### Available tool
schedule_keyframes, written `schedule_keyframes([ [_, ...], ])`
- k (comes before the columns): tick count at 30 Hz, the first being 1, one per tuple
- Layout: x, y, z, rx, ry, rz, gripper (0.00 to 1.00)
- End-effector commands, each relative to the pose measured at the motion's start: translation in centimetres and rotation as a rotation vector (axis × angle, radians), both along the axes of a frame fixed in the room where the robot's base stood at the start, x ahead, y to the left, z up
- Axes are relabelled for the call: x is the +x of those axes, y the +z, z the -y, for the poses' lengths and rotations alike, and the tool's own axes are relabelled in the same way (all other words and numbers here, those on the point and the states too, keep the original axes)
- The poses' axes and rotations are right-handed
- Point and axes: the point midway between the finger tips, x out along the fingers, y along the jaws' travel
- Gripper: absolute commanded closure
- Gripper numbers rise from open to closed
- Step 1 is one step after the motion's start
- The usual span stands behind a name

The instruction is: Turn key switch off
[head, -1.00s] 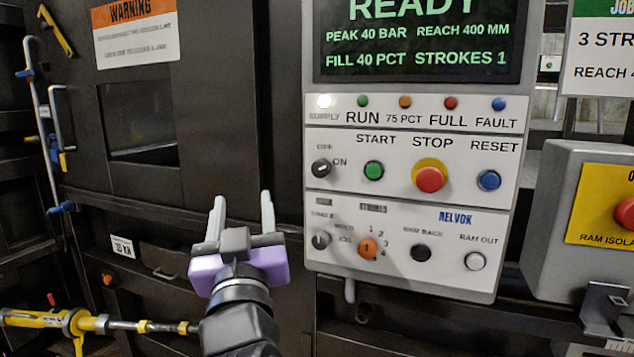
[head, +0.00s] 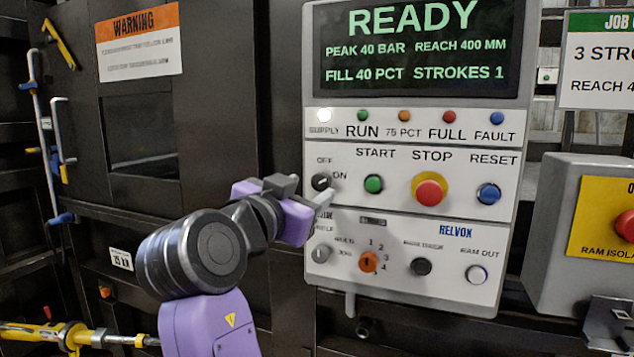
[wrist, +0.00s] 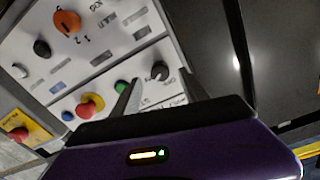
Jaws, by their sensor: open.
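The key switch (head: 321,181) is a small dark round knob at the left of the white panel's middle row, marked OFF above and ON to its right. Its pointer setting is too small to tell. My gripper (head: 312,193) is open and empty at the panel, just beside and below the switch in the head view. In the wrist view the key switch (wrist: 160,71) shows between my two open fingers (wrist: 160,80), a little beyond their tips. I cannot tell whether a finger touches it.
The green START button (head: 373,184) is close to the right of the switch, then the red STOP button (head: 429,191) and blue RESET (head: 488,194). A selector knob (head: 320,253) and an orange dial (head: 368,262) are below. The screen (head: 420,45) reads READY. A grey box (head: 560,215) stands at right.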

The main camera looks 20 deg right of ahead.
Motion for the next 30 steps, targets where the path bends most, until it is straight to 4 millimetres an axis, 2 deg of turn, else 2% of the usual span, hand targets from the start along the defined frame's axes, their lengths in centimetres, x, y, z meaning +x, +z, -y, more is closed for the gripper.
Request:
schedule_keyframes([
  [3, 1.5, 0.2, 1.3, -0.001, -0.002, 0.0, 0.48],
  [9, 3.3, 0.1, 2.5, -0.002, 0.0, 0.0, 0.48],
  [20, 3.7, 0.0, 2.9, -0.002, 0.002, 0.001, 0.48],
  [28, 3.7, 0.0, 2.8, -0.002, 0.002, 0.001, 0.99],
  [30, 3.7, 0.0, 2.8, -0.002, 0.002, 0.001, 1.0],
])
